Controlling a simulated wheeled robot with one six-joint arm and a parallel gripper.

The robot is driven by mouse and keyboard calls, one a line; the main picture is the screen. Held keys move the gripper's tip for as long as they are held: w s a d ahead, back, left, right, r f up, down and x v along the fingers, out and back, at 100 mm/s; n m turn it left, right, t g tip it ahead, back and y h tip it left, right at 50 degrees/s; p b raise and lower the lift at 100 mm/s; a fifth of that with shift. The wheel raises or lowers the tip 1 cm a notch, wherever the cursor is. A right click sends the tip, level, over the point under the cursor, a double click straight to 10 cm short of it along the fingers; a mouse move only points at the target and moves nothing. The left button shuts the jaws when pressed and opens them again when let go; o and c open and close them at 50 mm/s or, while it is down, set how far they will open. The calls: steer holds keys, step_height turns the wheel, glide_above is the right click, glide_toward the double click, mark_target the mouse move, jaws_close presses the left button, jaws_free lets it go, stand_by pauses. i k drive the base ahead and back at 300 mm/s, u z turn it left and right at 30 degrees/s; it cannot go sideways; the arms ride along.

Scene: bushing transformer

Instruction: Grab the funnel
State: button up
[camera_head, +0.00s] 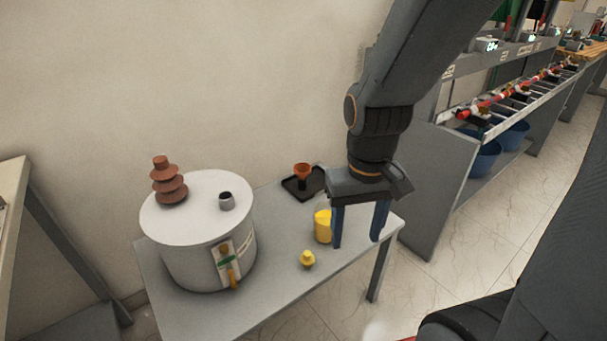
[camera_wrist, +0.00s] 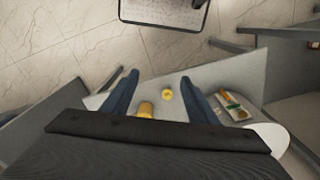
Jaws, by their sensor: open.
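The orange-brown funnel (camera_head: 303,171) stands upright on a black tray (camera_head: 291,186) at the back of the grey table, in the head view. My gripper (camera_head: 358,243) is open and empty, to the right of and nearer than the funnel, by the table's right end. In the wrist view my gripper (camera_wrist: 158,95) shows two spread blue fingers. A yellow cup (camera_head: 322,229) stands just left of the fingers and also shows between them in the wrist view (camera_wrist: 146,109). The funnel is not seen in the wrist view.
A grey cylindrical transformer tank (camera_head: 200,255) with a brown ribbed bushing (camera_head: 168,180) fills the table's left. A small yellow part (camera_head: 307,259) lies near the front edge. The wall is close behind the table. A grey shelf panel (camera_head: 436,185) stands to the right.

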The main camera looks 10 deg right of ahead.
mark_target(302, 169)
steer(key=k, duration=0.4)
steer(key=z, duration=0.35)
steer(key=i, duration=1.4)
steer(key=u, duration=0.55)
